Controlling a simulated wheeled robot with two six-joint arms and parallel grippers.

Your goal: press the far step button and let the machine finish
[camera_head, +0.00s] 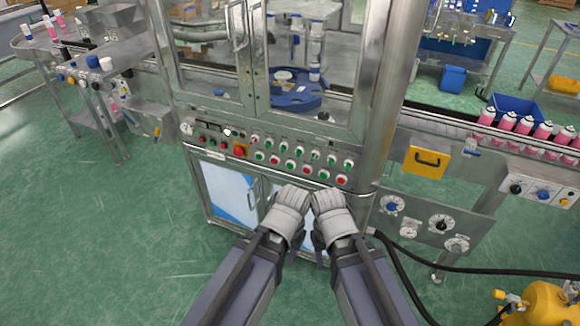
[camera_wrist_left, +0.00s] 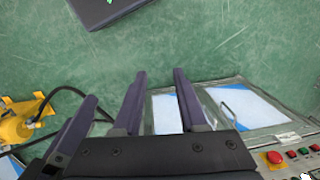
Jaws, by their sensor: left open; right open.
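The crimping machine's sloped control panel (camera_head: 210,152) carries rows of green and red buttons, with a red emergency-stop knob (camera_head: 240,150) on a yellow base and a white button (camera_head: 227,132) at its left part. I cannot tell which button is the far step button. My left gripper (camera_head: 293,194) and my right gripper (camera_head: 327,196) are side by side just in front of the panel's lower right part. Both are empty. The left wrist view shows my left gripper's two fingers (camera_wrist_left: 160,76) apart with nothing between them. No button contact is visible.
Glass doors (camera_head: 210,60) enclose a blue rotary table (camera_head: 293,92) with cans. An outfeed conveyor with pink cans (camera_head: 524,125) is at right, a bench with a hopper (camera_head: 105,18) at left. A yellow compressor (camera_head: 548,303) and black hose lie at lower right.

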